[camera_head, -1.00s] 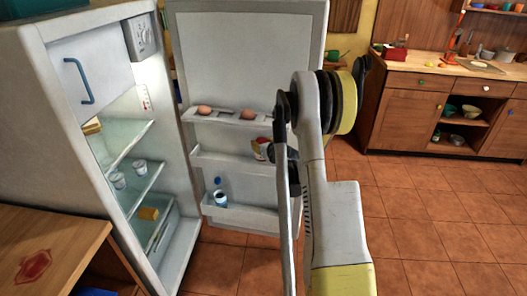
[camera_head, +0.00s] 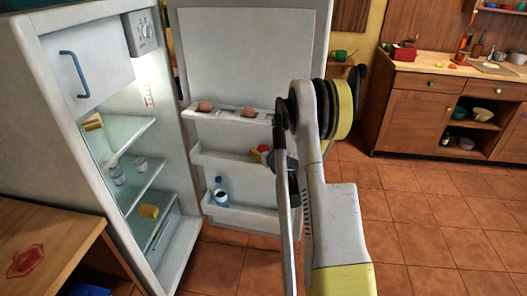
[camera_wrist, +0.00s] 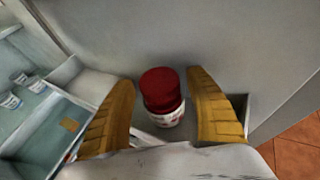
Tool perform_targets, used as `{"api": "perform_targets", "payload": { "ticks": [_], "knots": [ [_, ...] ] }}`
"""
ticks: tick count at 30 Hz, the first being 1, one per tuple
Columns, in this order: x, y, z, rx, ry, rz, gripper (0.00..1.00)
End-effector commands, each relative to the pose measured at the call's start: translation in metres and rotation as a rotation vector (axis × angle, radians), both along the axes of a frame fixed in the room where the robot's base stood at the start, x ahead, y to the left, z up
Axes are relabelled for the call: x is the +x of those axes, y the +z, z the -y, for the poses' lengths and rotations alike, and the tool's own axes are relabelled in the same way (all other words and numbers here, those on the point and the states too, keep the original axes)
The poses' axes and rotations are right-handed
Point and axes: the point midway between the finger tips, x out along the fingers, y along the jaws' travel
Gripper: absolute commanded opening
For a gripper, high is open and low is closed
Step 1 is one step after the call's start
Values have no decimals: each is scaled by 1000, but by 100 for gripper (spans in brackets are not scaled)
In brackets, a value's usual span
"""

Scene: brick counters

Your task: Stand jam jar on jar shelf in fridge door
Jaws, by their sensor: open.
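The jam jar (camera_wrist: 160,88) has a dark red lid and a pale label with red marks. In the wrist view it stands between my gripper's two yellow fingers, with gaps on both sides. My gripper (camera_wrist: 160,80) is open around it. In the head view the jar's red lid (camera_head: 264,148) shows just above the front of the middle door shelf (camera_head: 222,160), beside my wrist. Its lower part is hidden there. The fridge door (camera_head: 245,60) stands wide open, and the jar is close to its inner face.
Eggs (camera_head: 204,106) sit in the upper door rack. A bottle (camera_head: 220,188) stands in the bottom door shelf. The fridge interior (camera_head: 130,160) holds small cups and a yellow block. A wooden table (camera_head: 40,245) is at the lower left. Tiled floor is free at right.

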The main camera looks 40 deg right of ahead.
Motion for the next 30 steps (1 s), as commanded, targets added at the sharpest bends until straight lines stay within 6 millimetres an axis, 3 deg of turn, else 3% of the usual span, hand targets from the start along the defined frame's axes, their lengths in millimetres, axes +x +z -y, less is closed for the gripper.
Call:
{"api": "perform_targets", "payload": {
  "ticks": [5,14,18,25,28,30],
  "knots": [
    [-8,8,-3,1,0,0,64],
    [-64,35,-27,1,-1,0,64],
    [-87,39,-36,1,-1,0,64],
    [-100,50,-47,-20,17,-13,64],
    [-94,66,-69,-118,103,-77,64],
    [-89,83,-97,-250,215,-154,64]
  ]
}}
